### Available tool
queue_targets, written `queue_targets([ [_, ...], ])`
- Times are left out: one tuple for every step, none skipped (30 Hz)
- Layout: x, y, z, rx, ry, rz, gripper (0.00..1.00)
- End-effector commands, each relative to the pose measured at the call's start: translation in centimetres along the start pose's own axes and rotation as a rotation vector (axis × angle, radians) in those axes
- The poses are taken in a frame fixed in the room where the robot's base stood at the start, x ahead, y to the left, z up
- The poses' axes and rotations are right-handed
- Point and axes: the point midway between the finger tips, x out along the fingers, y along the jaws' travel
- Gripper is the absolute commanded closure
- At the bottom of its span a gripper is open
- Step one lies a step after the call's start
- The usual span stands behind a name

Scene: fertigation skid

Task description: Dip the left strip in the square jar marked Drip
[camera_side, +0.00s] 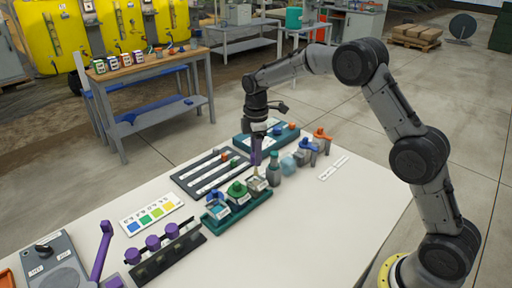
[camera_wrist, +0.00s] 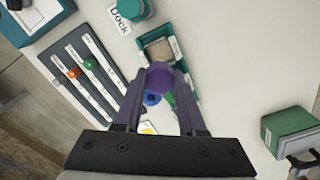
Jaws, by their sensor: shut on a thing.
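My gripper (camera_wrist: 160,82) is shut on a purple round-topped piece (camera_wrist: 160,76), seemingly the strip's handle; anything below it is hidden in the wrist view. In the side view my gripper (camera_side: 257,155) points straight down above an open, square-looking jar (camera_side: 257,185) with pale contents. That jar also shows in the wrist view (camera_wrist: 160,45), just beyond the purple piece. I cannot read its label or tell whether the strip's lower end is inside it. A dark slotted rack (camera_side: 183,180) lies behind, with an orange and a green knob on it.
A green tray (camera_side: 245,216) also holds blue-lidded (camera_side: 213,203) and green-lidded (camera_side: 237,190) jars. A grey-green bottle (camera_side: 274,170) stands close right of the open jar. A colour card (camera_side: 150,214) and purple knobs (camera_side: 153,243) are to the left. The table's front right is clear.

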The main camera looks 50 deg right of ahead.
Motion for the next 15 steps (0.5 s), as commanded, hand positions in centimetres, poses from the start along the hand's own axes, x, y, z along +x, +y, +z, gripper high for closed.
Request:
queue_targets([
  [0.6,-0.1,0.0,0.0,-0.001,-0.003,1.0],
  [0.8,-0.1,0.0,0.0,-0.002,-0.003,1.0],
  [1.2,0.0,0.0,0.0,-0.001,-0.002,1.0],
  [1.4,0.0,0.0,0.0,-0.001,-0.002,1.0],
  [1.7,0.0,0.0,0.0,-0.001,-0.002,1.0],
  [2.1,0.0,0.0,0.0,-0.001,-0.003,1.0],
  [2.4,0.0,0.0,0.0,-0.001,-0.002,1.0],
  [2.6,0.0,0.0,0.0,-0.001,-0.002,1.0],
  [3.0,0.0,0.0,0.0,-0.001,-0.002,1.0],
  [3.2,-0.1,0.0,0.0,-0.001,-0.003,1.0],
  [3.5,-0.1,0.0,0.0,-0.001,-0.002,1.0],
  [3.9,0.0,0.0,0.0,-0.001,-0.001,1.0],
  [4.1,0.0,0.0,0.0,-0.001,-0.002,1.0],
  [4.4,0.0,0.0,0.0,-0.001,-0.002,1.0],
  [4.7,-0.1,0.0,0.0,-0.001,-0.003,1.0],
])
